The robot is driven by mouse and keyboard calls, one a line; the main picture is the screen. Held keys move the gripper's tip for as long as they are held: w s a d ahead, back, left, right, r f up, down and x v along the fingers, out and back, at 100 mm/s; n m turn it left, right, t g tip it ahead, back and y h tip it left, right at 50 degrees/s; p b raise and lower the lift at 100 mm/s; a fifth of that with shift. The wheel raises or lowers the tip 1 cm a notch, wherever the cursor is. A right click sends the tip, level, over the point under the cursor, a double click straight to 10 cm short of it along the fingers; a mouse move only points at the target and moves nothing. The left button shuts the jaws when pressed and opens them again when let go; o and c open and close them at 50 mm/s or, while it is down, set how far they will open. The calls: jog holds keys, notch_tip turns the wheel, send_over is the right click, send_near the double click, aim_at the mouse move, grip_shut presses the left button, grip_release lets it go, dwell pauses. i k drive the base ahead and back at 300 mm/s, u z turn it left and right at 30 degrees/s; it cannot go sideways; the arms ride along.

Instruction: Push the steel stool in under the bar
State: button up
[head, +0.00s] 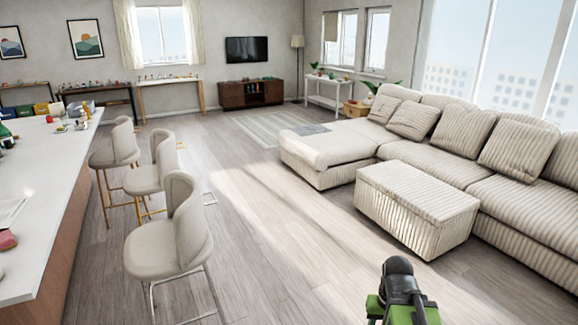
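The steel stool (170,245) is the nearest of three stools, with a cream padded seat, a curved back and thin shiny metal legs. It stands on the wood floor at lower left, to the right of the bar. Its seat appears clear of the bar's side, with a strip of floor showing between them. The bar (50,190) has a long white top and a brown side, and runs along the left edge. Only a green and black part of my arm shows at the bottom right; no gripper fingers are visible.
Two similar stools with golden or wooden legs, a middle one (150,178) and a far one (115,152), line the bar. A striped ottoman (418,200) and a large sofa (500,150) fill the right. Floor (270,260) is clear between the steel stool and ottoman.

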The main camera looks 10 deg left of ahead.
aim_at(179, 243)
jog(key=u, duration=4.2)
jog(key=i, duration=0.1)
jog(key=z, duration=2.85)
